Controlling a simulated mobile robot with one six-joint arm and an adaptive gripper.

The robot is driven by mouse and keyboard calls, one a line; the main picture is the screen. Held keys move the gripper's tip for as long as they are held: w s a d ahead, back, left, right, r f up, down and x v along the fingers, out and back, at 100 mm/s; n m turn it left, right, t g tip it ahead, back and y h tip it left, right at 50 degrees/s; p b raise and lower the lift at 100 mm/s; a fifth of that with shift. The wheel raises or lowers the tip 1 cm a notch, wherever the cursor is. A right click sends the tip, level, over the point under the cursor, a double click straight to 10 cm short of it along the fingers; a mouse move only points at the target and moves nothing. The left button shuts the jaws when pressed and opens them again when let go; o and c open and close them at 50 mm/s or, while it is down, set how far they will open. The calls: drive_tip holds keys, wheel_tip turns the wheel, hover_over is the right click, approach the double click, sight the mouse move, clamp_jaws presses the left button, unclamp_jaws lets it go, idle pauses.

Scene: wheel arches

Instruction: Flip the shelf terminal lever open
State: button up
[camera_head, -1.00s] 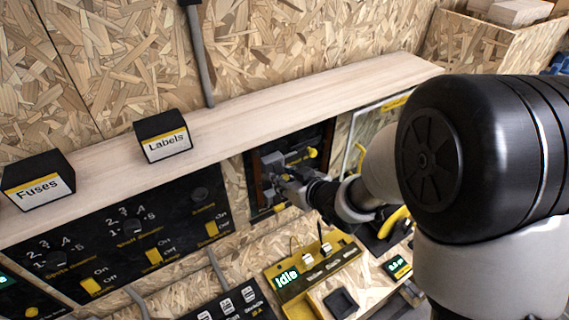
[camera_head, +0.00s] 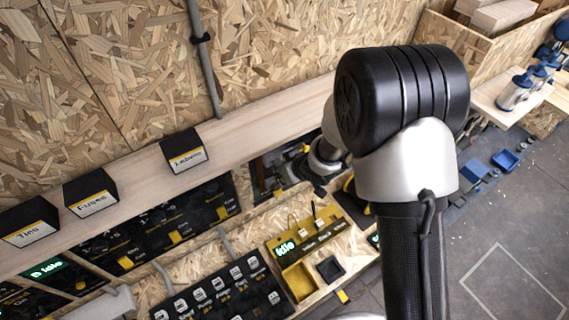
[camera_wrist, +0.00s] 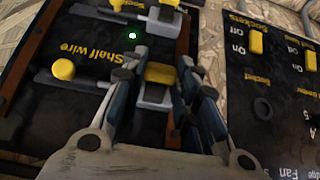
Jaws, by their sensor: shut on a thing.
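In the wrist view, a dark terminal panel (camera_wrist: 100,95) carries the yellow words "Shelf wire" and a lit green lamp. My gripper (camera_wrist: 160,80) is at this panel, with its blue-grey fingers on either side of a yellow lever part (camera_wrist: 160,73) on a grey block. It is shut on this part; the exact contact is partly hidden by the fingers. A grey lever arm with a yellow knob (camera_wrist: 62,68) lies at the left. Another grey clamp with a yellow part (camera_wrist: 117,4) is at the top edge. In the head view, my arm hides most of the panel.
A wooden shelf (camera_head: 240,125) with black label boxes (camera_head: 186,150) runs above the panel. A neighbouring switch panel (camera_wrist: 270,80) stands to the right in the wrist view. A yellow "Idle" console (camera_head: 310,235) and a button panel (camera_head: 225,290) lie below.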

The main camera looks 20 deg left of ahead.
idle(0.6)
drive_tip(key=o, duration=1.1)
drive_tip(key=shift+p, duration=0.3)
drive_tip(key=shift+c, duration=0.2)
drive_tip(key=shift+r, duration=0.1)
drive_tip(key=v, duration=1.2)
drive_tip(key=shift+a, duration=0.15)
